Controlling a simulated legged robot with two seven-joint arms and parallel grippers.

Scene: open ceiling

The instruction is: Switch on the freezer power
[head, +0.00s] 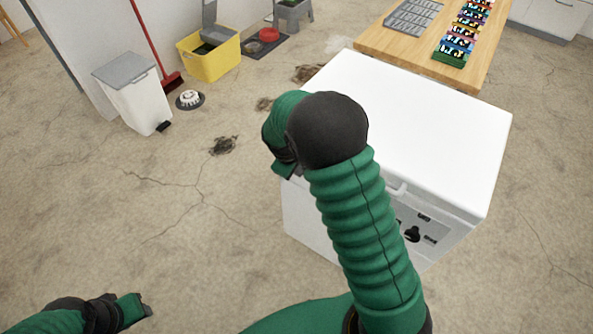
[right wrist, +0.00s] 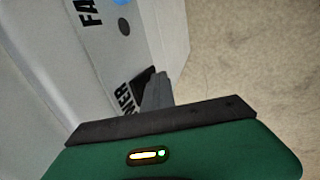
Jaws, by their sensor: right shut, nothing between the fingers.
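The white freezer (head: 440,130) stands right of centre in the head view, lid shut. Its front panel (head: 428,226) shows partly beside my right arm, with dark markings and a black part. In the right wrist view, the panel (right wrist: 95,50) carries lettering ending in "WER", letters "FA", and a small dark round spot (right wrist: 124,27). My right gripper (right wrist: 157,88) is shut and empty, its grey fingers close to the panel by the "WER" lettering and a dark part there; I cannot tell whether they touch. My left gripper (head: 132,309) is at the lower left, away from the freezer; its jaws are unclear.
A wooden table (head: 400,45) with a grey tray (head: 413,17) and colourful packs (head: 460,35) stands behind the freezer. A white bin (head: 135,92), red broom (head: 172,80), and yellow bucket (head: 210,60) are at the left. Cracked floor is open at left and right.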

